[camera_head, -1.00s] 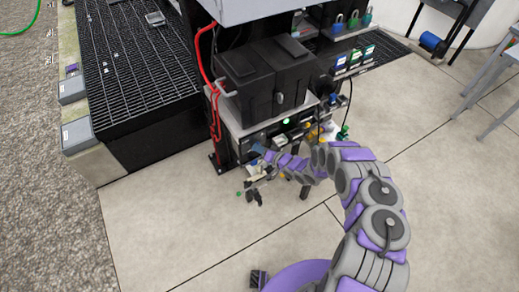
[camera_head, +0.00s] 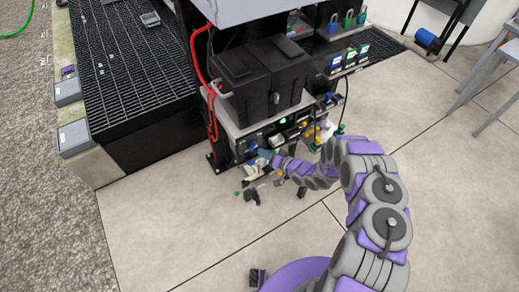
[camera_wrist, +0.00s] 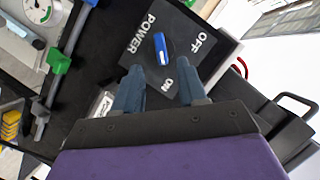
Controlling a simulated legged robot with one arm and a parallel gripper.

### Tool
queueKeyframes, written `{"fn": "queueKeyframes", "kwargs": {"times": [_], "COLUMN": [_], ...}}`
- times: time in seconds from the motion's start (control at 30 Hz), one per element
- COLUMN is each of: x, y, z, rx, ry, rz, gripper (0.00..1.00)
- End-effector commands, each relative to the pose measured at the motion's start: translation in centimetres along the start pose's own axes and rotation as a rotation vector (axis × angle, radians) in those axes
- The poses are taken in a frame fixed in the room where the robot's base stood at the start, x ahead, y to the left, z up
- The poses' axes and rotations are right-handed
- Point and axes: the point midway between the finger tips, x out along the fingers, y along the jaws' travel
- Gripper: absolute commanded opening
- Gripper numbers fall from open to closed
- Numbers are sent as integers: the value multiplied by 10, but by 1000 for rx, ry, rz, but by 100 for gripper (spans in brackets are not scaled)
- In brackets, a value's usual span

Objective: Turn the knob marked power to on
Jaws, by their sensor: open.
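The power knob is a blue bar-shaped handle (camera_wrist: 161,48) on a dark grey plate (camera_wrist: 184,22) marked POWER, OFF and ON in white. In the wrist view its bar runs nearly up and down, its lower end towards ON; I cannot tell which end is its pointer. My gripper (camera_wrist: 162,76) is open and empty, its two blue-grey fingertips just below the knob in the picture, one on each side. I cannot tell the depth gap. In the head view, my gripper (camera_head: 277,161) is at the low front of the black unit; the knob is hard to make out there.
A gauge (camera_wrist: 39,10), a green fitting (camera_wrist: 58,61) and a grey pipe lie left of the plate. A black handle (camera_wrist: 297,102) juts out at right. In the head view, black boxes (camera_head: 262,82) stand above the panel, a red hose (camera_head: 201,65) hangs left, and open floor lies in front.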

Motion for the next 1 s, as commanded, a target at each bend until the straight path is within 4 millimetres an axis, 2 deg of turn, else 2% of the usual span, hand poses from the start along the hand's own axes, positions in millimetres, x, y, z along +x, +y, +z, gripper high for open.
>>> {"fn": "queueKeyframes", "kwargs": {"times": [0.03,0.3,0.5,0.7,1.0], "x": [-13,-72,-102,-114,-114], "y": [1,2,2,2,2], "z": [0,-2,0,1,1], "rx": [3,2,4,2,2], "ry": [-2,1,-2,-3,-3], "rz": [4,4,5,3,2], "gripper": [42,42,42,42,42]}}
